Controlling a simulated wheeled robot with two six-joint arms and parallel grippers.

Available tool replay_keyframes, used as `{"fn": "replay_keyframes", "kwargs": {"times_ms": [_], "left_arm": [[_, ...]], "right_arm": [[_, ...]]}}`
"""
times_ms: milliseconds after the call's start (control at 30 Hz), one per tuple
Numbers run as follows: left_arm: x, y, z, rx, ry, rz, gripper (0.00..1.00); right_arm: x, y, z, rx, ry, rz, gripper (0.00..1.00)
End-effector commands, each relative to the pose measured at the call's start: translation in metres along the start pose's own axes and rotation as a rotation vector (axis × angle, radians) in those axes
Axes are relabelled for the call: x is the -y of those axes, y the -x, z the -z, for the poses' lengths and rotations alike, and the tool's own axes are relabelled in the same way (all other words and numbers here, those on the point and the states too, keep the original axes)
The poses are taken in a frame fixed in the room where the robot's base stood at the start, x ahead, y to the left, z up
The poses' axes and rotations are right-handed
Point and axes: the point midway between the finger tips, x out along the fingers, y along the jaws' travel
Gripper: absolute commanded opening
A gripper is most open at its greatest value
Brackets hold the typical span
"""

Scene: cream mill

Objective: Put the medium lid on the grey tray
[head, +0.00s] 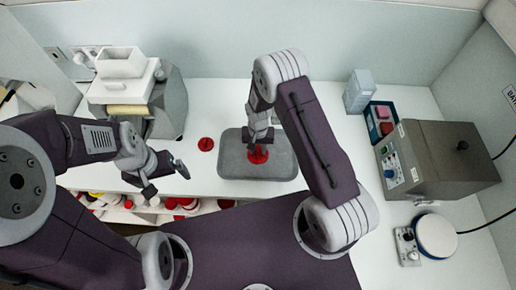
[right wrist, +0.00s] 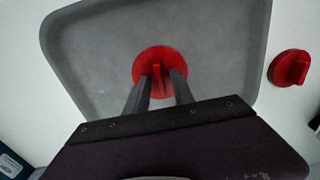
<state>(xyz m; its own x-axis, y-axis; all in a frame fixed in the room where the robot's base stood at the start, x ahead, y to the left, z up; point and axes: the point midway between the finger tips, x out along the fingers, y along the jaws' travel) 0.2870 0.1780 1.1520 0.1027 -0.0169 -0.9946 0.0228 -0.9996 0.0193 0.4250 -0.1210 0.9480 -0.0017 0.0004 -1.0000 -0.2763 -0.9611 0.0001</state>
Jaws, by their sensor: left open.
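The grey tray (head: 232,165) lies on the white worktop in the middle of the head view, and fills much of the right wrist view (right wrist: 90,40). A round red lid with a ridge handle (head: 258,156) is at the tray's middle; it also shows in the right wrist view (right wrist: 160,55). My right gripper (right wrist: 163,76) has a finger on each side of the lid's ridge; whether they press on it is unclear. A smaller-looking red lid (head: 206,144) lies on the worktop left of the tray. My left gripper (head: 165,179) is open and empty near the front edge.
A grey-and-white machine (head: 135,90) stands at the back left. Several red-lidded things sit on a lower shelf.

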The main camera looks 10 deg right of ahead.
Motion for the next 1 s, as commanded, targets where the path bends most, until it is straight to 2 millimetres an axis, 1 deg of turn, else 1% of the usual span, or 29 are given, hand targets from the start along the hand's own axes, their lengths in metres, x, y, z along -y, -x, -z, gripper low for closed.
{"fn": "replay_keyframes", "kwargs": {"times_ms": [100, 167, 233, 500, 600, 733, 933, 1000], "left_arm": [[0.0, 0.006, 0.001, 0.0, 0.0, 0.0, 0.98], [0.0, 0.0, 0.0, 0.0, 0.0, 0.0, 0.98], [0.0, -0.004, 0.0, 0.0, 0.0, 0.0, 0.98], [0.0, -0.02, -0.002, 0.0, 0.0, 0.0, 0.98], [0.001, -0.023, -0.003, 0.0, 0.0, 0.0, 0.98], [0.001, -0.025, -0.003, 0.0, 0.0, 0.0, 0.98], [0.001, -0.025, -0.003, 0.0, 0.0, 0.0, 0.98], [0.001, -0.025, -0.003, 0.0, 0.0, 0.0, 0.98]], "right_arm": [[0.0, 0.007, 0.0, 0.0, 0.0, 0.0, 0.3], [0.001, 0.01, 0.001, -0.002, 0.0, 0.001, 0.3], [0.001, 0.021, 0.002, -0.005, 0.0, 0.002, 0.3], [0.001, 0.085, 0.001, -0.006, 0.0, 0.003, 0.3], [0.0, 0.103, 0.001, -0.004, 0.0, 0.002, 0.3], [0.0, 0.118, 0.0, -0.002, 0.0, 0.001, 0.3], [-0.001, 0.125, 0.0, 0.0, 0.001, 0.0, 0.3], [-0.006, 0.131, -0.005, -0.006, 0.012, 0.004, 0.3]]}}
